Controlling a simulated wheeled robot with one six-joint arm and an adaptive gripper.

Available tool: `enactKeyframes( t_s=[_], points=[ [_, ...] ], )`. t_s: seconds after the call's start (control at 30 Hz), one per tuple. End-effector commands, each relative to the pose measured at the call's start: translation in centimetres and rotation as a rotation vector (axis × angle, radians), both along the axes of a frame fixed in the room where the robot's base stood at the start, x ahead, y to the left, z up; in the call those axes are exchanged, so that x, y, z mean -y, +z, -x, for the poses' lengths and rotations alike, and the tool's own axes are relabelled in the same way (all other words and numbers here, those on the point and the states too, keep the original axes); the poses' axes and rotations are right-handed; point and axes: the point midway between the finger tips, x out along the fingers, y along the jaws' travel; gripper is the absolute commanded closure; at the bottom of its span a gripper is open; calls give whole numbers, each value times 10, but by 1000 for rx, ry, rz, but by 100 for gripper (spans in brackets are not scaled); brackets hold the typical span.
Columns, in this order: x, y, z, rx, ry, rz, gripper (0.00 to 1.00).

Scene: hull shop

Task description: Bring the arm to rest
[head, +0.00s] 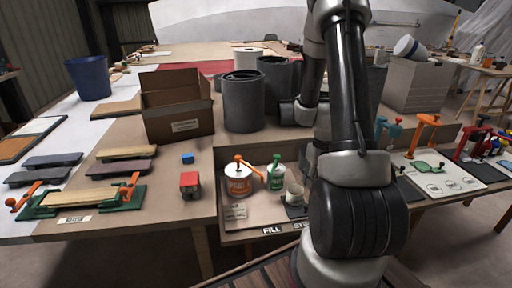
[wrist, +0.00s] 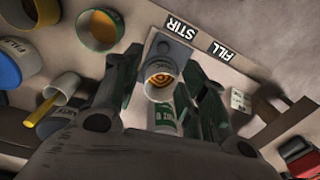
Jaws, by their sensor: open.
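My gripper (wrist: 160,95) shows in the wrist view with its two dark green fingers spread apart and nothing held between them. Through the gap shows a small white cup (wrist: 160,80) with a ringed orange-brown inside, by a grey plate (wrist: 172,50). A white and green container (wrist: 164,118) is also seen between the fingers. In the head view my arm (head: 350,120) rises from the lower right and folds over the bench. The gripper itself is hidden behind it there. The cup (head: 295,194) stands on the bench left of my arm.
An orange-topped can (head: 240,182) and a green-topped bottle (head: 275,175) stand beside the cup. Dark grey buckets (head: 243,105) and an open cardboard box (head: 178,115) are behind. A red block (head: 189,183) sits on the bench.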

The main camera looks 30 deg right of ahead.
Motion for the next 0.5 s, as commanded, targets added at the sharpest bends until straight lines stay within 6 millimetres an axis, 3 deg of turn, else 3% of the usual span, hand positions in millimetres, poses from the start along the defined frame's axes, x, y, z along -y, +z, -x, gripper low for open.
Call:
enactKeyframes(
  t_s=[0.2, 0.33, 0.4, 0.5],
  points=[
    [-2, 0, 3, -17, -35, -10, 58],
    [-20, 1, 34, -136, -117, -68, 58],
    [-30, 21, 53, -191, -160, -86, 58],
    [-43, 56, 64, -215, -184, -83, 58]
  ],
)
